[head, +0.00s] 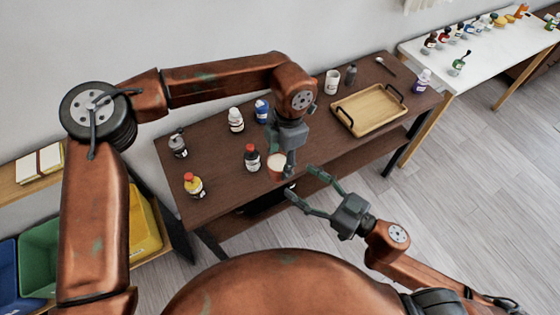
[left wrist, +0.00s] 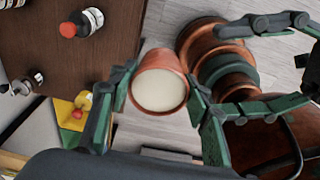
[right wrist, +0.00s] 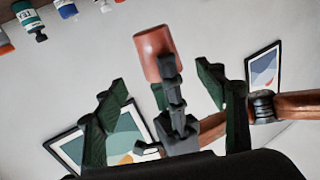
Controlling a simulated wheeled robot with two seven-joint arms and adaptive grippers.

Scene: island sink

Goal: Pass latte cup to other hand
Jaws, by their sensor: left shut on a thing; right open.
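The latte cup (head: 277,166) is reddish-brown with a creamy white top. My left gripper (head: 285,155) is shut on it and holds it near the table's front edge. In the left wrist view the cup (left wrist: 160,85) sits between the two fingers, its pale surface facing the camera. My right gripper (head: 305,190) is open and empty, to the right of the cup and apart from it. In the right wrist view the cup (right wrist: 155,52) shows above and between the spread right fingers (right wrist: 168,95), with the left gripper's finger beside it.
Floor in front of the table is clear.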

